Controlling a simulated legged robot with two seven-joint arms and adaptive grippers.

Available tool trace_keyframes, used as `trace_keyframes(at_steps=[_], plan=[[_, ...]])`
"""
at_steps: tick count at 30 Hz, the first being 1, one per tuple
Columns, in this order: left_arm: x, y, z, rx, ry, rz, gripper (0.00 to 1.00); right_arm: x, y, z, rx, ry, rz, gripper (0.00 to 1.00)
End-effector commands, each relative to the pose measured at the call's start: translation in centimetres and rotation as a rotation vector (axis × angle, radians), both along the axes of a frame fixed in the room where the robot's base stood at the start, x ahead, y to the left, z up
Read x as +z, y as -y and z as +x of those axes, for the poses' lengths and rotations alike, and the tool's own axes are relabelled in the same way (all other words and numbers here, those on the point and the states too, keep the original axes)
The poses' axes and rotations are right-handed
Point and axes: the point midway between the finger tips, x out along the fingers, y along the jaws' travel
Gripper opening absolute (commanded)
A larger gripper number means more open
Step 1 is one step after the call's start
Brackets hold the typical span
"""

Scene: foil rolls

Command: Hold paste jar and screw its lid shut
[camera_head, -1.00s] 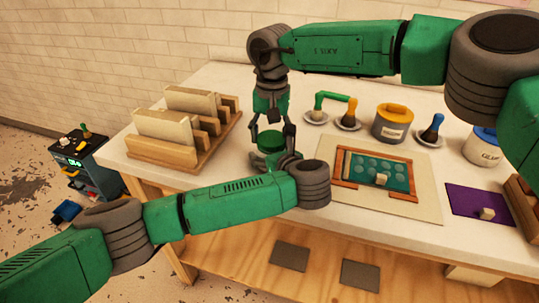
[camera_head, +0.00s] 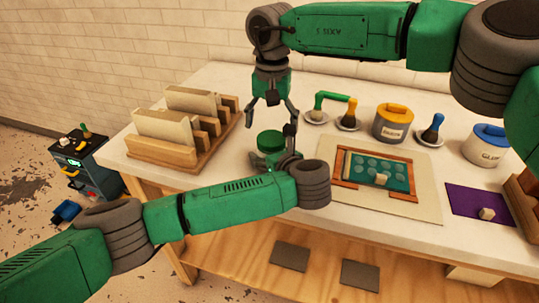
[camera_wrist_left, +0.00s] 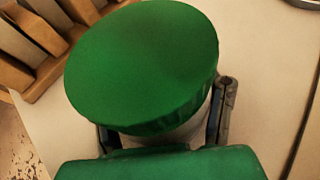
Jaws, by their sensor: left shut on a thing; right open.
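The paste jar stands near the front edge of the table with a round green lid (camera_head: 270,141) on its mouth. In the left wrist view the lid (camera_wrist_left: 145,65) fills much of the picture, and a strip of the pale jar (camera_wrist_left: 188,132) shows under its rim. I cannot tell how tightly the lid sits. My left gripper (camera_wrist_left: 165,135) is shut on the jar below the lid, one finger on each side. My right gripper (camera_head: 270,126) is open just above the lid, fingers pointing down and apart, holding nothing.
A wooden rack (camera_head: 180,155) with upright boards stands left of the jar. A framed green screen (camera_head: 375,172) on a pale mat lies to the right. An orange-lidded pot (camera_head: 393,124), dishes with coloured tools, a blue-lidded glaze jar (camera_head: 487,145) and a purple mat (camera_head: 480,201) stand farther right.

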Motion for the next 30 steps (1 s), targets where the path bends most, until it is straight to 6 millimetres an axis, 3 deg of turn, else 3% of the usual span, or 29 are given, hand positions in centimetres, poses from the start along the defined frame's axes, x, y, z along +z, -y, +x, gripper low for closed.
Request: trace_keyframes(at_steps=[3,11,21,30], plan=[[0.1,0.0,0.0,-0.001,0.001,-0.001,0.0,0.9,0.0,0.0,0.0,0.0,0.0,0.78],[0.0,0.0,0.0,0.0,0.001,0.0,0.0,0.9,0.0,0.0,0.004,-0.001,0.0,0.75],[0.0,0.0,0.0,0.0,0.001,0.0,0.0,4.1,0.0,0.0,0.266,0.001,0.001,0.75],[0.0,0.0,0.0,0.0,0.001,0.0,0.0,4.4,0.0,0.0,0.295,0.001,0.002,0.75]])
